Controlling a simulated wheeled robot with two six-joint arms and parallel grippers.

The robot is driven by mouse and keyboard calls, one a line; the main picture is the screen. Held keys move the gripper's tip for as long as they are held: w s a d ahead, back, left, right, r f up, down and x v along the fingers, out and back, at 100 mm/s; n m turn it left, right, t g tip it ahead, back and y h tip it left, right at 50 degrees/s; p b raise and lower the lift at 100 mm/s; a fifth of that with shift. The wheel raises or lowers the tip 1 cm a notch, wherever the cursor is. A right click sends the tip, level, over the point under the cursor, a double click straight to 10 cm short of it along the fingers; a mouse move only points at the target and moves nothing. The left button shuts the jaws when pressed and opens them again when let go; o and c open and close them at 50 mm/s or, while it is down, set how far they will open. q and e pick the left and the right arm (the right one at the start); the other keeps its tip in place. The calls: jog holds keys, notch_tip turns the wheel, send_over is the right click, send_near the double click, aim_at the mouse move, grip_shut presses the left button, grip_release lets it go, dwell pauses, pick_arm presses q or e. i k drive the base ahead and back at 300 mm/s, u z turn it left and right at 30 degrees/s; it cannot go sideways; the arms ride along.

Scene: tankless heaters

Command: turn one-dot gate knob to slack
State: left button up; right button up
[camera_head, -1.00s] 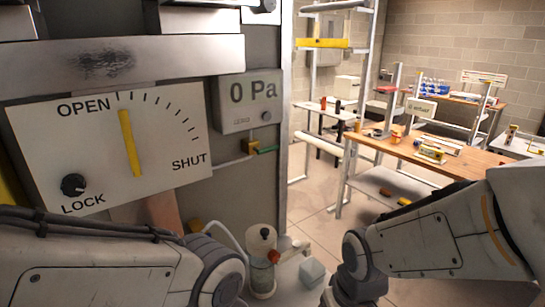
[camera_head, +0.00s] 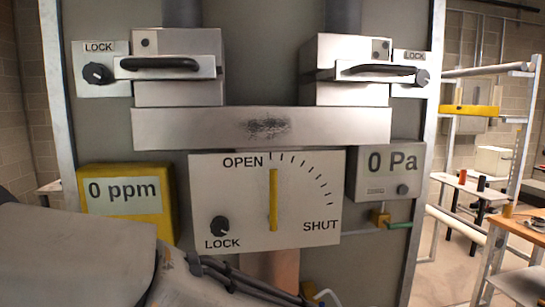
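The one-dot gate (camera_head: 180,95) is the left metal box on the panel, with a single dark dot at its upper left and a black bar handle (camera_head: 160,64) across its front. A black knob (camera_head: 97,74) sits on a white plate marked LOCK just left of it. The word slack does not show on that plate. The right gate (camera_head: 348,93) appears to bear two dots and has its own knob (camera_head: 421,78) at its right. My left arm fills the lower left, below the gates. Neither gripper shows.
Below the gates is a white OPEN/SHUT plate (camera_head: 320,190) with a near-upright yellow pointer (camera_head: 273,200) and another LOCK knob (camera_head: 219,226). A yellow 0 ppm box (camera_head: 125,204) and a grey 0 Pa box (camera_head: 386,172) flank it. Shelves and tables stand at the right.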

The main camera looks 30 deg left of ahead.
aim_at(94, 73)
jog(key=u, duration=1.6)
jog(key=i, duration=0.1)
